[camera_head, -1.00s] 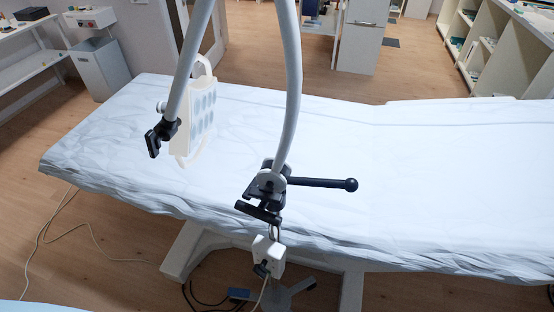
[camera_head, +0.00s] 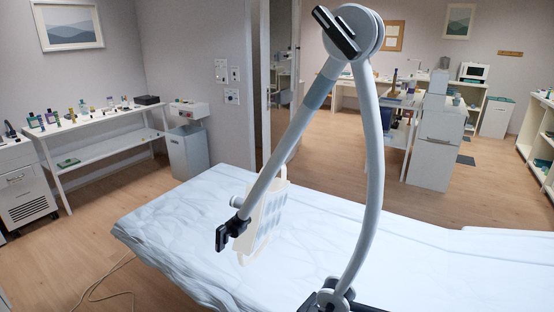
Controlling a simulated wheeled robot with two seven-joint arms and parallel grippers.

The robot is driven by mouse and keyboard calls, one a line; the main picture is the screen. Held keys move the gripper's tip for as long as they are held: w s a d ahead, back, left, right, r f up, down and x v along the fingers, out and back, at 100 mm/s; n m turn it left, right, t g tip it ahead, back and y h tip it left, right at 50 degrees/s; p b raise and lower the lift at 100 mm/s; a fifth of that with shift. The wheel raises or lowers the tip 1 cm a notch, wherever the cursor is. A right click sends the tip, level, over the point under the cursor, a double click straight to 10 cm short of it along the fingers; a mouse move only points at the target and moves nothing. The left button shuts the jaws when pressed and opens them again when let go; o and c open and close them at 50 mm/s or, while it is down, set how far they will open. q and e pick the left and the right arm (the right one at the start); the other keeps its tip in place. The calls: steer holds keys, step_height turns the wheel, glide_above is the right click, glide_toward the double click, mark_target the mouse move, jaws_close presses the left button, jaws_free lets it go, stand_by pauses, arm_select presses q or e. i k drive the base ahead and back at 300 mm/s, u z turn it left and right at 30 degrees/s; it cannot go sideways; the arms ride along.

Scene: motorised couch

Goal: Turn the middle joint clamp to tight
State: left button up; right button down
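The middle joint clamp (camera_head: 336,32) is a dark bar handle on a round grey joint at the top of the jointed lamp arm (camera_head: 371,180). The bar lies tilted, running from upper left to lower right. A second dark clamp (camera_head: 231,234) sits at the lower end of the left arm segment, beside the white lamp panel (camera_head: 265,222). A third clamp (camera_head: 333,297) shows at the base of the arm, cut by the bottom edge. Neither of my grippers is in view.
The couch (camera_head: 190,237) with a white cover fills the lower middle, under the lamp arm. A white side table (camera_head: 105,137) with bottles stands at the back left. A grey cabinet (camera_head: 436,145) stands behind. A cable lies on the floor at left.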

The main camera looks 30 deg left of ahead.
mark_target(342, 35)
steer(key=k, duration=0.5)
steer(key=u, duration=2.35)
steer(key=i, duration=2.1)
steer(key=z, duration=3.1)
